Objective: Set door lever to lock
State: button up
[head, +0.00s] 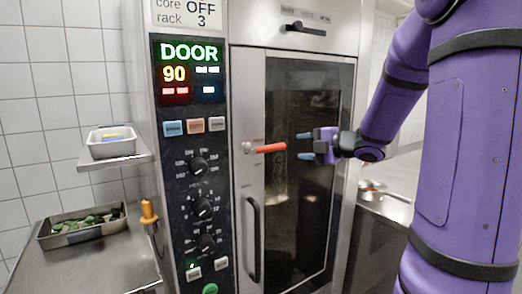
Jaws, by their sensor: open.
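The door lever (270,148) has a red-orange grip. It points to the right, close to horizontal, from a round pivot on the left side of the oven door (300,190). The door looks closed. My gripper (305,146) is open, just to the right of the lever's tip, with its two blue fingertips one above the other. The fingers point left towards the lever. Nothing shows between them, and I cannot tell the exact gap to the lever in depth.
A control panel (190,225) with knobs and a lit display reading DOOR 90 stands left of the door. A vertical dark handle (252,240) sits below the lever. A black latch (304,27) is above the door. Trays and a counter (105,265) are at left; a pan (371,188) is at right.

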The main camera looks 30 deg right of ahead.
aim_at(276, 147)
jog(key=shift+y, duration=0.3)
jog(key=x, duration=1)
jog(key=shift+w+a+f, duration=0.25)
jog(key=shift+w, duration=0.05)
grip_shut()
